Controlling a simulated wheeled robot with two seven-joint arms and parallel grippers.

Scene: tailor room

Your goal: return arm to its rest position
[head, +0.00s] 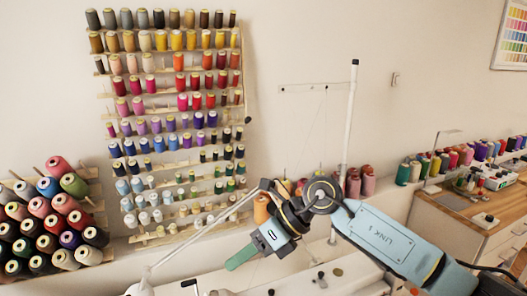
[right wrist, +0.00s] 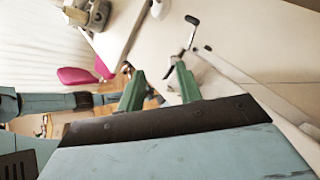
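My right arm (head: 385,240) comes in from the right in the head view, bent at the wrist above the white table. My right gripper (head: 240,258) points down and to the left, with its green fingers seen nearly edge-on. In the right wrist view its two green fingers (right wrist: 158,82) stand apart, with no object visibly held between them. My left gripper does not show in the head view, and I cannot make it out in the right wrist view.
A thread rack (head: 180,110) hangs on the wall, with another spool rack (head: 90,190) at left. A white pole (head: 349,115) rises behind my arm. A wooden counter (head: 460,205) with spools stands right.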

